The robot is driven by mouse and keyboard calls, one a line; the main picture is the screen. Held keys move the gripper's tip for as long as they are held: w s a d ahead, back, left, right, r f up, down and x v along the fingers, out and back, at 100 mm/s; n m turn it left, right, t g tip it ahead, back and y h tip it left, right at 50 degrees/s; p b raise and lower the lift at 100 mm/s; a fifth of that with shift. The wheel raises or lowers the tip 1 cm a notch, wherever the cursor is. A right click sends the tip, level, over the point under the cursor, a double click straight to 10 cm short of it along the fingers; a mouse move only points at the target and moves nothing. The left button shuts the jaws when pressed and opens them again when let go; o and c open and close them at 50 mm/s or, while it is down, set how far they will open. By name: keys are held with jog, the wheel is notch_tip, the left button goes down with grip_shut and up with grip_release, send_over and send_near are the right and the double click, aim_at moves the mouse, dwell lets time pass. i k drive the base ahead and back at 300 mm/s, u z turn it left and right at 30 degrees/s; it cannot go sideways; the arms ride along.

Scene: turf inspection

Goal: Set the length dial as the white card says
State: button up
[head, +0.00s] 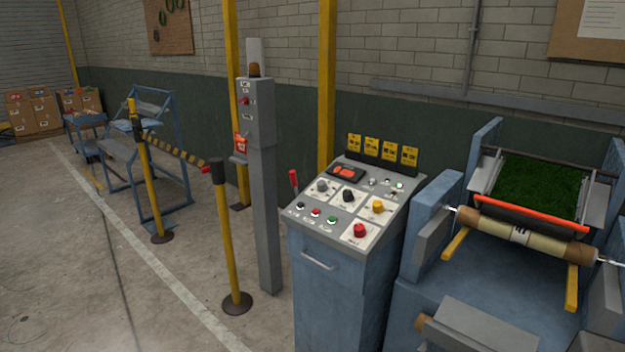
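The sloped control panel (335,222) stands on a blue-grey cabinet in the middle. It bears a grey knob (322,186), a black knob (348,196), a yellow knob (377,206) and a red knob (360,230), each on a pale plate. The lettering is too small to read, so I cannot tell which is the length dial or where any knob points. No separate white card is clear on the panel; a white sheet (604,18) hangs on a board at the top right, its text unreadable. My gripper is not in view.
Yellow cards (371,149) stand along the panel's back edge. A turf machine with a roll (520,236) is close on the right. A grey post (265,200) and a yellow barrier post (227,240) stand left of the cabinet. Open floor lies further left.

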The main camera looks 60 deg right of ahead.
aim_at(322, 186)
jog(key=u, duration=0.05)
jog(key=i, duration=0.9)
